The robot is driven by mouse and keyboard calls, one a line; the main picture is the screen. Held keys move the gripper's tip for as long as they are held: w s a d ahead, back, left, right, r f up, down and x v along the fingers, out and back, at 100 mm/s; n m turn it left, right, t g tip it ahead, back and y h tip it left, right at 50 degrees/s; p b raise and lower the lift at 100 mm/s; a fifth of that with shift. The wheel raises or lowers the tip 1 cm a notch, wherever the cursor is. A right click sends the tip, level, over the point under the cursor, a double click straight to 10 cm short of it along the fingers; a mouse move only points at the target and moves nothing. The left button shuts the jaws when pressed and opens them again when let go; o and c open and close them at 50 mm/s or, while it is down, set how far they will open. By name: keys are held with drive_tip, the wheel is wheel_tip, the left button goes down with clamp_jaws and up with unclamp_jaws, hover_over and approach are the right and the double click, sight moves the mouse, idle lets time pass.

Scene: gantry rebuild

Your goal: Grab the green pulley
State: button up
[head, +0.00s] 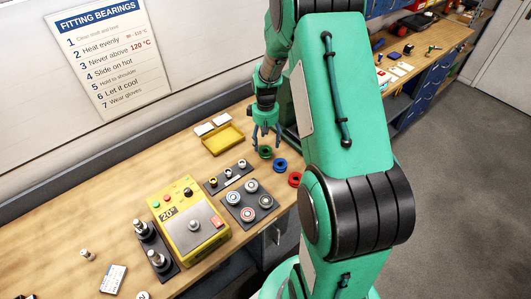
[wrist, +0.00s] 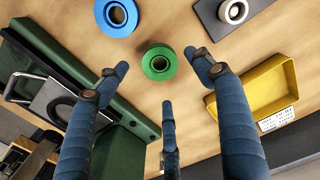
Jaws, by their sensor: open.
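The green pulley (wrist: 159,62) lies flat on the wooden bench, its centre hole showing in the wrist view. In the head view the green pulley (head: 265,152) is close under my gripper (head: 266,143). In the wrist view my gripper (wrist: 160,90) has three blue fingers spread apart, with nothing between them. The pulley appears just past the fingertips and clear of them. How high the fingertips are above the bench is hard to tell.
A blue pulley (wrist: 117,16) and, farther along, a red pulley (head: 295,179) lie near the green one. A yellow tray (wrist: 258,90) stands on one side, a dark green object (wrist: 60,70) on the other. A yellow box with knobs (head: 190,218) stands left on the bench.

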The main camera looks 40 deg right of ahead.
sight(265, 151)
drive_tip(key=shift+f, duration=0.1)
drive_tip(key=shift+f+b, duration=0.35)
drive_tip(key=shift+f, duration=2.15)
drive_tip(key=c, duration=1.4)
drive_tip(key=shift+o, duration=0.2)
drive_tip(key=shift+r, duration=0.15)
drive_tip(key=shift+r, duration=0.55)
wheel_tip(265, 151, up, 2)
drive_tip(key=shift+p, duration=0.3)
drive_tip(key=s+a, duration=0.2)
drive_tip(key=s, duration=0.2)
drive_tip(key=s+a+r, duration=0.1)
drive_tip(key=s+a, duration=0.2)
drive_tip(key=s, duration=0.2)
drive_tip(key=s+a, duration=0.2)
drive_tip(key=s, duration=0.3)
drive_tip(key=shift+s+a+r+p, duration=0.2)
drive_tip(key=shift+r+p, duration=0.1)
drive_tip(key=shift+p, duration=0.1)
